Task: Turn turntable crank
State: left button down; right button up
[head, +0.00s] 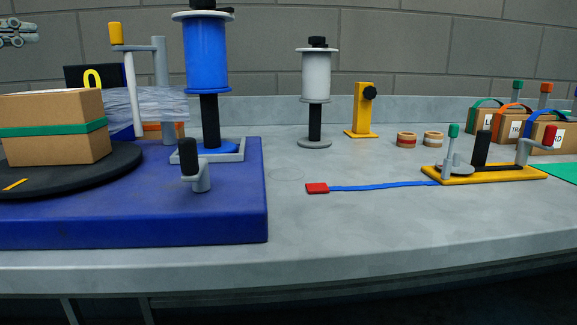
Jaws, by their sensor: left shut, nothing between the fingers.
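The turntable is a black round disc (110,176) with an orange mark, on a thick blue base (150,230) at the left. A cardboard box (65,106) with a green strap stands on it. The crank (200,180) is a short grey arm with an upright black knob, on the blue base to the right of the disc. My left gripper (19,33) shows at the top left edge, shut and empty, well above and left of the crank and apart from it. Part of it is cut off by the frame. My right gripper is out of view.
A blue film roll (206,52) on a post stands behind the crank. A grey roll (316,75) and a yellow stand (361,110) are farther right. A yellow-based device (500,174) with a blue strap lies at the right. The front middle of the table is clear.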

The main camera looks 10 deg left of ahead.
aim_at(194, 169)
jog(key=k, duration=1.4)
